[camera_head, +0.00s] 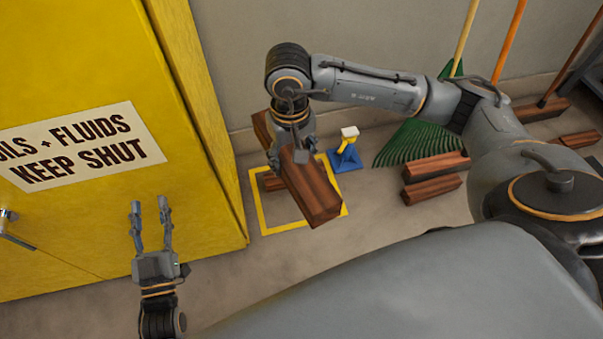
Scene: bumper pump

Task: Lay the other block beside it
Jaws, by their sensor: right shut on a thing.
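My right gripper (287,160) is shut on a long reddish-brown wooden block (312,190) and holds it tilted over the yellow square outline (287,229) on the floor. Another wooden block (271,183) shows partly inside the outline, mostly hidden behind the held block. I cannot tell whether the two touch. My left gripper (151,213) is open and empty, in front of the yellow cabinet.
The yellow cabinet (190,225) stands at the left. A blue base with a yellow-and-white post (346,150) stands by the outline's right corner. Stacked wooden blocks (433,179) and a green broom head (415,140) lie to the right. A wall closes off the back.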

